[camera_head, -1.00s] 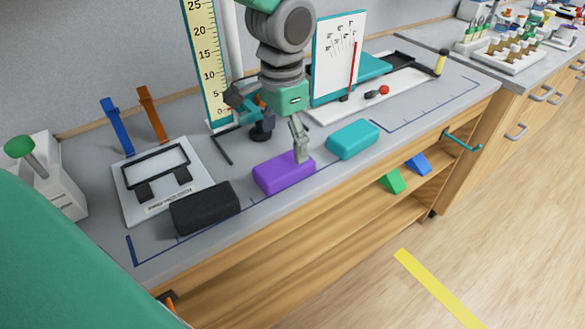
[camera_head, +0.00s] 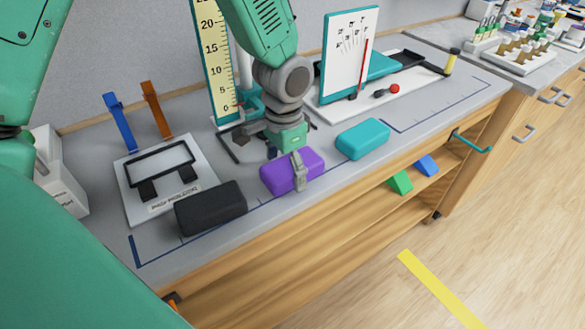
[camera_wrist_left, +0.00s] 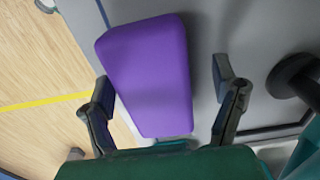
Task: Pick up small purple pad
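The small purple pad (camera_head: 281,180) lies on the grey bench top near its front edge, between a black pad and a teal pad. My left gripper (camera_head: 287,164) is above it, pointing down, with one finger in front of the pad's near side. In the left wrist view the purple pad (camera_wrist_left: 148,80) lies between the spread fingers of the left gripper (camera_wrist_left: 162,78). One finger is close to the pad's left edge; a clear gap separates the other from its right edge. The far finger is mostly hidden in the head view. My right gripper is out of view.
The black pad (camera_head: 211,208) is close on the left and the teal pad (camera_head: 363,138) on the right. A ruler (camera_head: 216,65) stands behind. A white frame board (camera_head: 200,197) lies left; a white board with a chart (camera_head: 347,50) is at the back right.

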